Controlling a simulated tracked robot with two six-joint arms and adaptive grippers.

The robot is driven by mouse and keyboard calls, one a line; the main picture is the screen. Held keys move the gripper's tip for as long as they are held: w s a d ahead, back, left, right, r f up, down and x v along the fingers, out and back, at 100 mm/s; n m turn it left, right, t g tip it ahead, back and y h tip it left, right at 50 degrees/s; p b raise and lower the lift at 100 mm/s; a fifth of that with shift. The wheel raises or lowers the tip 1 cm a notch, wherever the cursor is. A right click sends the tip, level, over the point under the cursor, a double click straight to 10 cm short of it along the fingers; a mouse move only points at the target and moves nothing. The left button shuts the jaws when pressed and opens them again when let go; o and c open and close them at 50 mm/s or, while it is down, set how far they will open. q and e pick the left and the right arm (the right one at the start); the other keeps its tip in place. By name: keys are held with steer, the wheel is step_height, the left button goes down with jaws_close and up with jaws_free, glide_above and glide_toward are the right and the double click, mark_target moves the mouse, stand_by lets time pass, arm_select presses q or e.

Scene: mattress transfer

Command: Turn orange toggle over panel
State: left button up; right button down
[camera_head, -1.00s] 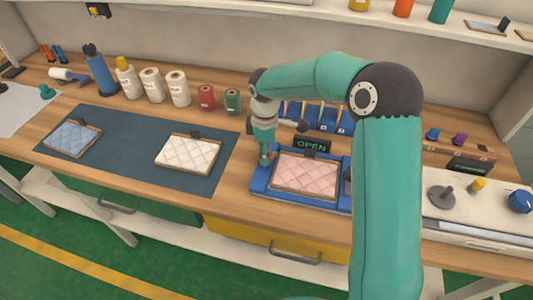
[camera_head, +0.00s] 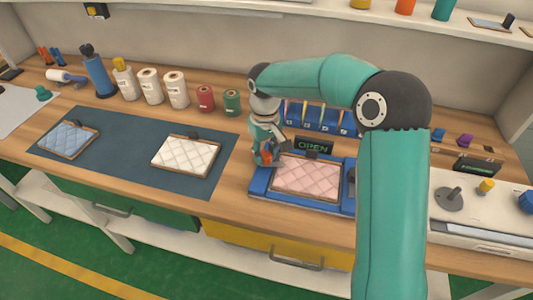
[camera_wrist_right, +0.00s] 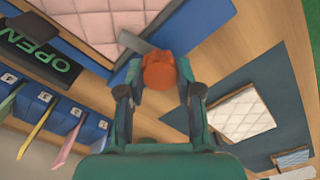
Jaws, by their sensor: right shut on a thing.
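The orange toggle (camera_wrist_right: 160,71) sits at the end of a grey lever by the corner of the blue frame (camera_head: 262,186) that holds a pink quilted panel (camera_head: 307,176). The pink panel also shows in the wrist view (camera_wrist_right: 100,22). My right gripper (camera_wrist_right: 160,84) is shut on the toggle, one finger on each side. In the head view my right gripper (camera_head: 266,158) is at the frame's left back corner, with a bit of orange at its tips. The panel lies flat in the frame. My left gripper is in neither view.
An OPEN sign (camera_head: 313,145) stands behind the frame, in front of blue bins (camera_head: 320,118). A dark mat (camera_head: 110,153) on the left bears a white panel (camera_head: 186,156) and a blue panel (camera_head: 68,140). Red (camera_head: 205,98) and green (camera_head: 232,102) spools stand behind.

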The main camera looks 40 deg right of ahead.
mark_target(265, 154)
steer(key=shift+w+r+m, duration=0.1)
steer(key=shift+w+m, duration=0.1)
steer(key=shift+m, duration=1.1)
steer(key=c, duration=1.1)
jaws_free()
steer(key=shift+c, duration=0.2)
steer(key=o, duration=0.4)
steer(key=shift+s+b, duration=0.1)
steer(key=shift+b, duration=0.2)
step_height(265, 154, up, 12)
steer(key=shift+f, duration=0.1)
steer(key=shift+f, duration=0.1)
